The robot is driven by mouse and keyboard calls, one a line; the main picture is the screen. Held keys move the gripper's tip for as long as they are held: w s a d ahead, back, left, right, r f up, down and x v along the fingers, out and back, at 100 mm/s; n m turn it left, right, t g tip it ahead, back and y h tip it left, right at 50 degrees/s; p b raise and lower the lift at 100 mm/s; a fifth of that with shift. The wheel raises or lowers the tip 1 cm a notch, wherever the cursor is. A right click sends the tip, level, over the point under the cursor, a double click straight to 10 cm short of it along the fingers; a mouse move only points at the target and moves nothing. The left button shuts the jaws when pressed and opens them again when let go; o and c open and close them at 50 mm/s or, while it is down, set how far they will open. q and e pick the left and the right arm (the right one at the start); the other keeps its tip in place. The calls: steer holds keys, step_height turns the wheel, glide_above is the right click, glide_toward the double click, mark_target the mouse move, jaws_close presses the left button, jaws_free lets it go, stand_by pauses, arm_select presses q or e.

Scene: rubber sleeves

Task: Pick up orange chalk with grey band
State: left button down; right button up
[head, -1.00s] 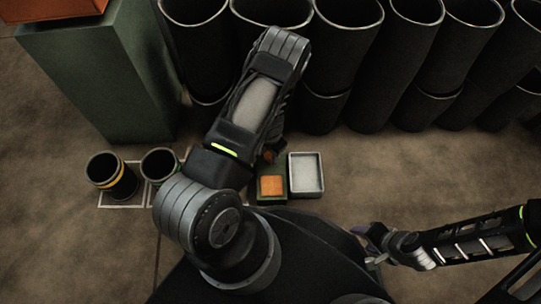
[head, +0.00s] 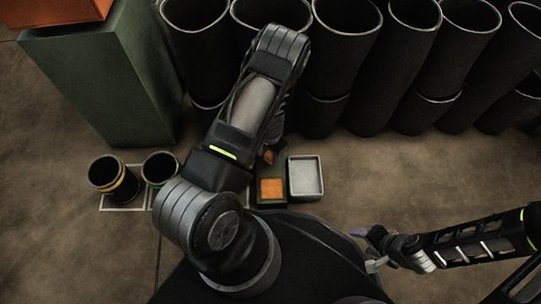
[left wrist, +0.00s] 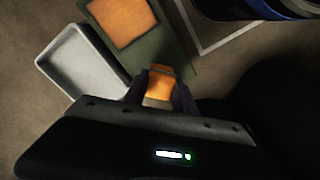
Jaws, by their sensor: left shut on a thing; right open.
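The orange chalk (left wrist: 160,84) stands between the fingers of my left gripper (left wrist: 160,92) in the left wrist view, with a dull greyish band low on it. The fingers are shut on it, beside the green block and the grey tray. In the head view only a small orange bit of the chalk (head: 268,157) shows; my left arm hides most of the gripper. I cannot tell whether the chalk still touches what is under it. My right gripper (head: 371,244) is open and empty at the lower right.
A green block with an orange square top (head: 271,198) stands beside a shallow pale grey tray (head: 306,177). Two dark sleeves, one yellow-banded (head: 118,184), stand on white-outlined squares at left. Large black tubes (head: 345,75) line the back; a green box (head: 95,75) stands at far left.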

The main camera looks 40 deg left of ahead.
mark_target(270, 154)
arm_select(q)
step_height(270, 154, up, 8)
steer(key=p, duration=0.2)
steer(key=shift+f+p, duration=0.25)
steer(key=shift+p, duration=0.05)
